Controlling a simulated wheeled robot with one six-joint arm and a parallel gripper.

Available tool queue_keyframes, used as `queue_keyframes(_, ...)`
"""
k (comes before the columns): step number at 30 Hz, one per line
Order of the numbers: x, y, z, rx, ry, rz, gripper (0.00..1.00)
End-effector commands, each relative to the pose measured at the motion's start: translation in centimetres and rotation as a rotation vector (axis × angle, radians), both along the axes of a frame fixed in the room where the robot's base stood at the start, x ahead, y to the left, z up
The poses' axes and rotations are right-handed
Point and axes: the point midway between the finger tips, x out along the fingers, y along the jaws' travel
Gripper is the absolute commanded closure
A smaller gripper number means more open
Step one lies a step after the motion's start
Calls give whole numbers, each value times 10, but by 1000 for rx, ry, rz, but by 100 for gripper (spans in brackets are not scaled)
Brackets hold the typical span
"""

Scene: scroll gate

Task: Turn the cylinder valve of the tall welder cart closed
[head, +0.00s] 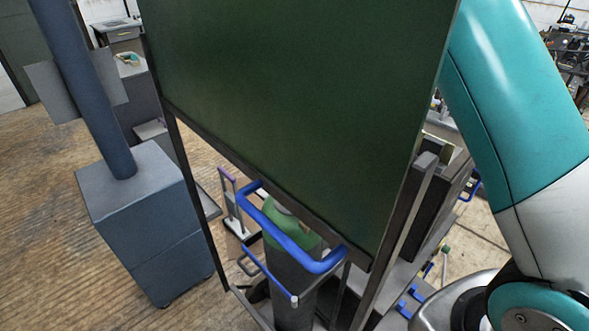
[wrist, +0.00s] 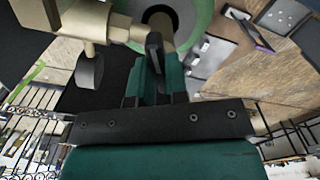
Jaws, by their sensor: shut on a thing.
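In the wrist view my gripper (wrist: 155,80) has its two teal fingers shut on a dark, narrow valve handle (wrist: 154,46). The handle stands in front of the brass-coloured valve body (wrist: 122,28), above the cylinder's green shoulder (wrist: 203,22). In the head view the cylinder's green top (head: 300,238) and dark body (head: 293,300) show partly behind the blue handle (head: 290,243) of the cart. A large dark green panel (head: 300,100) hides much of the cart. My gripper and the valve are hidden in the head view. How far the valve is turned cannot be told.
A brass fitting with a dark knob (wrist: 89,70) is close to the left of my fingers. In the head view a blue-grey cabinet with a post (head: 145,220) stands left of the panel. Bare wooden floor (head: 45,210) lies at the far left.

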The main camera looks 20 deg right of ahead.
Motion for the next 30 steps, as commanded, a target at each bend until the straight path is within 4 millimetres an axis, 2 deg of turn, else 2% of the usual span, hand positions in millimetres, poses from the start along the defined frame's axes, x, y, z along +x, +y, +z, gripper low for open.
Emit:
queue_keyframes(1, 5, 0, 3, 1, -17, -45, 100)
queue_keyframes(15, 5, 0, 4, 4, -17, -389, 100)
queue_keyframes(30, 5, 0, 4, 5, -17, -493, 100)
